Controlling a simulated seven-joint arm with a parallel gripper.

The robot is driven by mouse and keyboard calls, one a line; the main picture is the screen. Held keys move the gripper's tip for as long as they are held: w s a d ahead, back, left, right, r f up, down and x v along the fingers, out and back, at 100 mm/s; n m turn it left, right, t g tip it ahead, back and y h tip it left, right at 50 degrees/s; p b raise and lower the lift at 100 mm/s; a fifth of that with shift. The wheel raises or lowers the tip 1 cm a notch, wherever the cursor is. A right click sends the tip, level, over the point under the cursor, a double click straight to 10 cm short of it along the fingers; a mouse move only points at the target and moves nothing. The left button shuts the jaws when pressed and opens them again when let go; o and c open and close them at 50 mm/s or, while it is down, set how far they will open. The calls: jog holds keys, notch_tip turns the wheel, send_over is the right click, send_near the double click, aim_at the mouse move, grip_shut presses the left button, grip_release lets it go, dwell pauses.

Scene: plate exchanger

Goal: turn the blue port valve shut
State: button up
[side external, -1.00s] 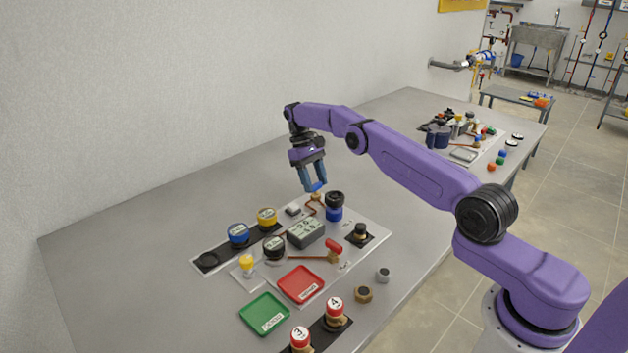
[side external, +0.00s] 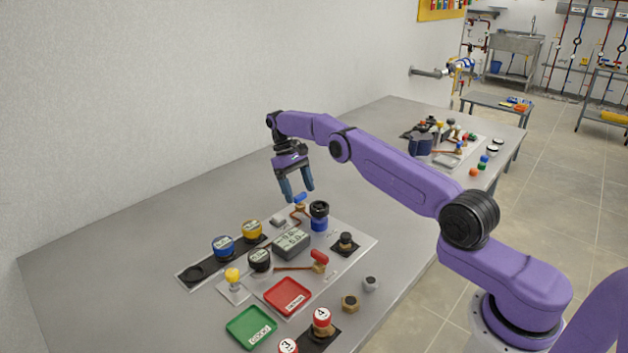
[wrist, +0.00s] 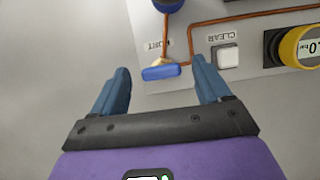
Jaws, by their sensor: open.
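The blue port valve has a short blue bar handle (wrist: 160,71) on a brass body, joined to copper pipe at the edge of the grey panel. In the wrist view the handle lies crosswise between and just ahead of my fingertips, with a gap on both sides. In the side view the blue handle (side external: 300,198) shows right by the fingertips, at the panel's far edge. My gripper (side external: 297,194) is open and empty, pointing down, and also shows in the wrist view (wrist: 161,70). I cannot tell its exact height over the handle.
A white CLEAR button (wrist: 229,56) sits close to the right finger.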

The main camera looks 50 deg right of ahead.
notch_tip(320, 180, up, 3)
jog(key=shift+f, duration=0.2)
jog(key=s+a+r, duration=0.2)
jog(key=s+r, duration=0.7)
jog(key=s, duration=0.4)
jog(key=shift+s+r, duration=0.3)
jog(key=shift+s, duration=0.1)
jog(key=shift+a, duration=0.2)
jog(key=s+a+r+n+t+h, duration=0.1)
jog(key=s+a+r+n+t, duration=0.2)
jog(key=s+a+n, duration=0.55)
jog(key=s+a+f+n+t, duration=0.1)
jog(key=s+a+n, duration=0.1)
jog(key=s, duration=0.9)
jog(key=s+a+f+n+y, duration=0.1)
jog(key=s+a+n, duration=0.1)
jog(key=s, duration=0.9)
jog(key=shift+s+a+t, duration=0.2)
jog(key=shift+s+t, duration=0.05)
jog(key=shift+t, duration=0.15)
